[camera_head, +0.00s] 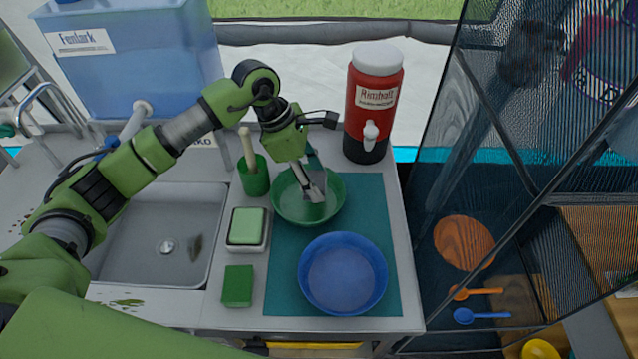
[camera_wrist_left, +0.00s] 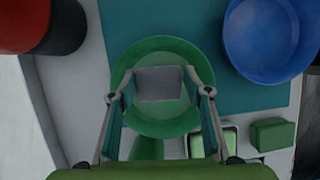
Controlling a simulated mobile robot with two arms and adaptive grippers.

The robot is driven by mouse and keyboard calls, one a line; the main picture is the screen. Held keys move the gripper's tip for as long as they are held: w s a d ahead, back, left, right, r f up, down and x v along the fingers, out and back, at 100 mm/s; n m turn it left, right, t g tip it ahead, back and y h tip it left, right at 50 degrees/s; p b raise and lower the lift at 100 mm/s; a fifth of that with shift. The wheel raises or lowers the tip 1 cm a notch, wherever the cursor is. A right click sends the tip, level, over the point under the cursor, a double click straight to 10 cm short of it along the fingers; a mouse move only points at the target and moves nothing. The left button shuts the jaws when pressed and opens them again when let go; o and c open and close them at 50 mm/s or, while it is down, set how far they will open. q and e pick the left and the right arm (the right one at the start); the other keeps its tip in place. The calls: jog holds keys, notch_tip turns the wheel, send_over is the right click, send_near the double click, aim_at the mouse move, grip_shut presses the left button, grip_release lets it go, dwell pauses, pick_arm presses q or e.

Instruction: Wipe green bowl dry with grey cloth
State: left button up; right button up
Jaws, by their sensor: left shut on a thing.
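The green bowl (camera_head: 290,207) stands upright on the teal mat (camera_head: 385,235), at its back left. My left gripper (camera_head: 314,193) reaches down into the bowl from above. In the left wrist view the grey cloth (camera_wrist_left: 160,83) is a small flat patch between the fingers of my left gripper (camera_wrist_left: 160,92), over the inside of the green bowl (camera_wrist_left: 158,122). The gripper is shut on the cloth. Whether the cloth touches the bowl's bottom is hard to tell. My right gripper is not in view.
A blue bowl (camera_head: 343,274) stands in front of the green bowl. A red dispenser (camera_head: 374,100) stands behind right. To the left are a green cup (camera_head: 254,180) with a brush, a green sponge in a dish (camera_head: 247,227), a green block (camera_head: 238,286) and the sink (camera_head: 150,235).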

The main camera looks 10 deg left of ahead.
pick_arm(q)
jog(key=shift+d+r+p, duration=0.15)
jog(key=shift+r+p, duration=0.55)
jog(key=shift+r, duration=1.25)
